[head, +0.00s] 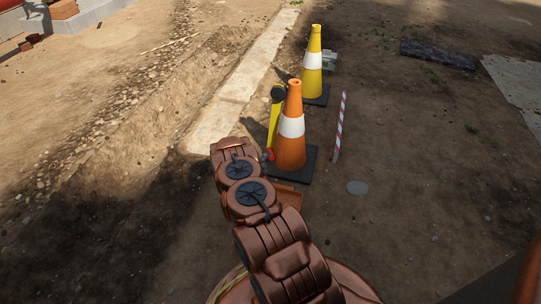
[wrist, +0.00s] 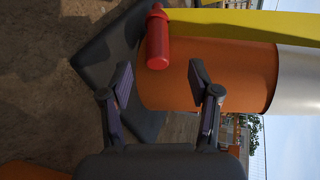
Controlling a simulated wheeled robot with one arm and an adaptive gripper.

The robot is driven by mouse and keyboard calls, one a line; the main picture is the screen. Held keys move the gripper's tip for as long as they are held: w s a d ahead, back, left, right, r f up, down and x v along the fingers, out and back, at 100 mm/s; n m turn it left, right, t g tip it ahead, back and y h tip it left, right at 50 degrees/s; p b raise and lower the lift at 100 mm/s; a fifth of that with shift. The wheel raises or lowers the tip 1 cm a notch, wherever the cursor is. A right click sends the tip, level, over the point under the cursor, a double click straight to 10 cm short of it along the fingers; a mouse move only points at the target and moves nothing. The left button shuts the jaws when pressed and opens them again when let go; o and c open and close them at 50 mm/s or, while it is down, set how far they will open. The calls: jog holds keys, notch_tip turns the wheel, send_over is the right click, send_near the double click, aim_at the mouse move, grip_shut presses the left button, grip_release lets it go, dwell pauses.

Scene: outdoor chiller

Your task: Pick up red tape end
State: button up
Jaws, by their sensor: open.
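The red tape end (wrist: 157,42) is a short red cylinder with a narrower tip, at the top middle of the wrist view. In the head view it is a small red spot (head: 270,156) beside the orange cone's base. A yellow strip (wrist: 235,20) runs near it; in the head view the strip (head: 274,125) slants up to a dark round piece (head: 278,93). My gripper (wrist: 160,76) is open and empty, its fingers spread either side of the line to the red end, which appears beyond the fingertips. My arm mostly hides the gripper in the head view.
The orange cone (head: 291,155) with a white band stands right beside the red end on a dark base (head: 303,174). A yellow cone (head: 312,65) stands behind. A red-and-white striped post (head: 340,125) leans at the right.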

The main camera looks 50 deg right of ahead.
aim_at(269, 158)
jog(key=d+b, duration=0.1)
jog(key=d+f, duration=0.1)
jog(key=d+f+b, duration=0.1)
jog(key=shift+w+d+f+b, duration=0.1)
jog(key=shift+w+d+b, duration=0.1)
jog(key=shift+w+b, duration=0.1)
jog(key=shift+w+d, duration=0.25)
jog(key=shift+d, duration=0.2)
grip_shut()
